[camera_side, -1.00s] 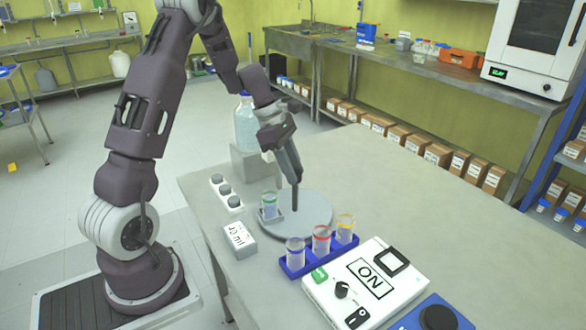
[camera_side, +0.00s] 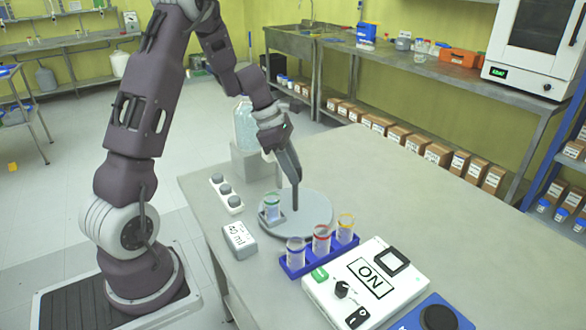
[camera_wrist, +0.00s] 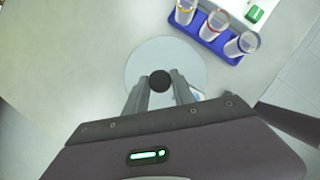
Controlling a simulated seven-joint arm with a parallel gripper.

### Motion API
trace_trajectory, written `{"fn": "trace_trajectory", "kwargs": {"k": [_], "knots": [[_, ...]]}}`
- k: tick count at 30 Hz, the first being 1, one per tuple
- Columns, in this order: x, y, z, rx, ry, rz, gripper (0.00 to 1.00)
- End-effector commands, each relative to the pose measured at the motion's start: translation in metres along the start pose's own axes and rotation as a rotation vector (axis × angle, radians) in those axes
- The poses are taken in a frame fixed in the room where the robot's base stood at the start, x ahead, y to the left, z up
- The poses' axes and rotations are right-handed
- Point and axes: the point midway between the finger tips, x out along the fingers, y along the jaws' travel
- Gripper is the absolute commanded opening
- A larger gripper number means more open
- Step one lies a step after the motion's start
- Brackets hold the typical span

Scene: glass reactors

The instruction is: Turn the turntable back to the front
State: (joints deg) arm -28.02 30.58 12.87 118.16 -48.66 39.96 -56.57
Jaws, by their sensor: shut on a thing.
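The turntable (camera_side: 315,212) is a round grey disc on the bench, also seen in the wrist view (camera_wrist: 150,52). A dark upright post (camera_side: 295,198) stands on it; from above its top is a round black knob (camera_wrist: 160,81). My gripper (camera_side: 296,179) is shut on this post, with one finger on each side in the wrist view. A clear beaker (camera_side: 272,208) with a bluish-green band sits in a small grey holder at the disc's left edge in the side view. In the wrist view the right finger mostly hides it.
A blue rack (camera_side: 293,268) with three colour-ringed beakers stands close in front of the turntable. A white "ON" device (camera_side: 340,305), a "40 ml" display (camera_side: 239,240) and a strip of grey knobs (camera_side: 226,191) are nearby. A large bottle (camera_side: 246,125) stands behind. The bench right of the disc is clear.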

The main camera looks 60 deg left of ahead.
Motion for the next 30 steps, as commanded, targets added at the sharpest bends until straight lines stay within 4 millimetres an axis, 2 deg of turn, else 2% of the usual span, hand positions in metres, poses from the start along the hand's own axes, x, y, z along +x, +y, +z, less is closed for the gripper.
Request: {"fn": "trace_trajectory", "kwargs": {"k": [3,4,6,7,16,24,30], "knots": [[-0.001,0.001,0.001,-0.002,-0.002,0.003,0.0],[-0.001,0.001,0.001,-0.002,-0.002,0.003,0.34],[-0.001,0.001,0.001,-0.001,-0.002,0.003,0.48],[-0.001,0.001,0.001,-0.001,-0.002,0.003,0.52],[-0.003,0.001,0.001,0.001,-0.001,0.002,0.52],[-0.054,0.001,0.0,0.0,-0.001,0.006,0.52],[-0.071,0.001,0.0,0.0,-0.001,0.002,0.52]]}}
